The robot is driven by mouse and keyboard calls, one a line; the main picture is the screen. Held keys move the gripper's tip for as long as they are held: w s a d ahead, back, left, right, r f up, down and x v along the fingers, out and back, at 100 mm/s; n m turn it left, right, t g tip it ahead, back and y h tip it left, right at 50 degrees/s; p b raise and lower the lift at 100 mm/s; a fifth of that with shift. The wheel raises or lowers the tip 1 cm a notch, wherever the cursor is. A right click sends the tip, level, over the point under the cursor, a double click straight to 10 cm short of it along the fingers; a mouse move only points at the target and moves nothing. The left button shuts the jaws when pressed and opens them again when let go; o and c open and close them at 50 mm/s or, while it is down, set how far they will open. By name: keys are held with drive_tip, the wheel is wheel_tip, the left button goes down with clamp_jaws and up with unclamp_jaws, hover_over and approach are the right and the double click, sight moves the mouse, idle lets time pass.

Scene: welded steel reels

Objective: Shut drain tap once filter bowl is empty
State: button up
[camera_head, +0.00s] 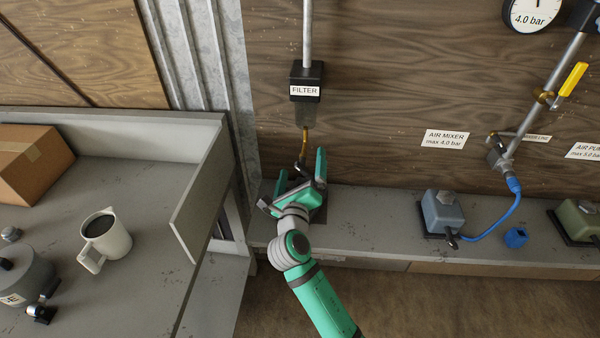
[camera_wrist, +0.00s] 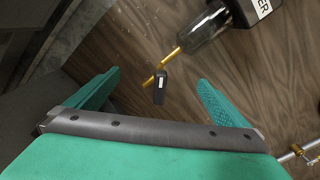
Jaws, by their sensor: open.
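The filter (camera_head: 306,75) hangs on a pipe on the wooden wall, with a black head and a see-through bowl (camera_head: 306,115) below it. The bowl also shows in the wrist view (camera_wrist: 204,28); I make out no liquid level in it. A thin brass drain pipe (camera_head: 305,140) runs down from the bowl. The drain tap's black lever (camera_wrist: 160,88) sits on this pipe, angled away from its line. My gripper (camera_head: 301,168) is open just below the tap. In the wrist view, the lever shows between the spread fingers (camera_wrist: 158,82), apart from both.
A shelf (camera_head: 365,200) runs below the wall, with a blue-grey box (camera_head: 442,211) and blue hose (camera_head: 493,226) to the right. A grey bench (camera_head: 150,180) with a raised side panel (camera_head: 205,185) stands left, holding a mug (camera_head: 108,240) and carton (camera_head: 30,165).

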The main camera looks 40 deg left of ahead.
sight(301, 171)
drive_tip(key=shift+v, duration=3.5)
